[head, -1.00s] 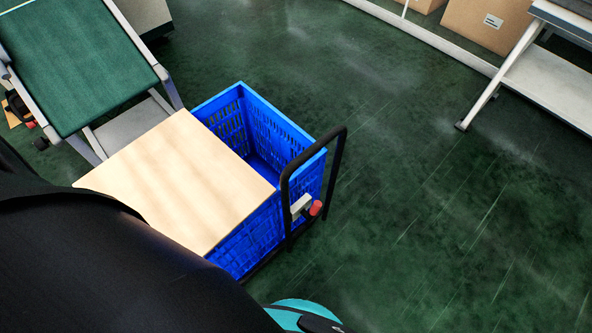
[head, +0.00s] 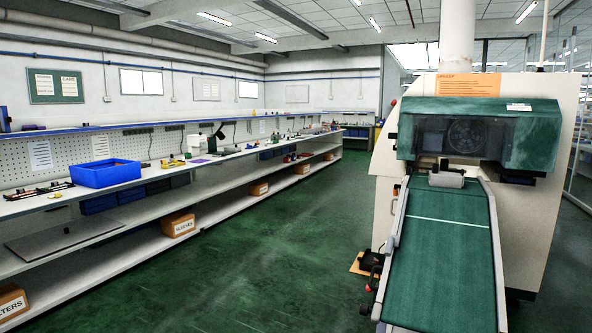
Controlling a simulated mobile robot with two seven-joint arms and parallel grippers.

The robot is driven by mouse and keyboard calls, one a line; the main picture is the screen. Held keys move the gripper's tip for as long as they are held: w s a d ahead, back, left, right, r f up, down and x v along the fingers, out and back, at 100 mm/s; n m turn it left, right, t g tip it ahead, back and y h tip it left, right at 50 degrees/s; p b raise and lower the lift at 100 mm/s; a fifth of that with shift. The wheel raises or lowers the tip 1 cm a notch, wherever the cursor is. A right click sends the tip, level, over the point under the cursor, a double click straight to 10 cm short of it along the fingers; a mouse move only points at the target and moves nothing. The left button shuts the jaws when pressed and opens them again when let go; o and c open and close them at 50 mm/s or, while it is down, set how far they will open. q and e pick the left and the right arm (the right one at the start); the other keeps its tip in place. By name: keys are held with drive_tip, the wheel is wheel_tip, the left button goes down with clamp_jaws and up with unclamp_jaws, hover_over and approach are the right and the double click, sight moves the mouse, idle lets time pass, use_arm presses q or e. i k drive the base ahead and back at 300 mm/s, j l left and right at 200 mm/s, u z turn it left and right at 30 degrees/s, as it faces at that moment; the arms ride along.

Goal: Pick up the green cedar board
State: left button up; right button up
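I cannot make out a green cedar board in the head view. The green surface at the right is a conveyor belt (head: 440,262) with a white line across it, running up to a wave solder machine (head: 535,190) with a green hood (head: 525,125). A small grey and black item (head: 446,176) sits at the belt's far end, by the machine's opening. Neither of my grippers is in view.
A long workbench (head: 215,170) runs along the left wall, with a blue bin (head: 105,173) and small tools on it. Cardboard boxes (head: 178,225) stand on its lower shelf. The green floor (head: 275,255) between bench and conveyor is clear.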

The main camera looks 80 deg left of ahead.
sight(54, 185)
drive_tip(key=u, duration=4.1)
drive_tip(key=i+j, duration=0.45)
drive_tip(key=i, duration=0.2)
drive_tip(key=i+j, duration=0.5)
drive_tip(key=i, duration=0.15)
drive_tip(key=i+l+z, duration=0.1)
drive_tip(key=i+z, duration=0.3)
drive_tip(key=i, duration=0.45)
drive_tip(key=i+j+z, duration=0.15)
drive_tip(key=i+z, duration=0.2)
drive_tip(key=i, duration=2.5)
drive_tip(key=l+z, duration=0.05)
drive_tip(key=l, duration=0.05)
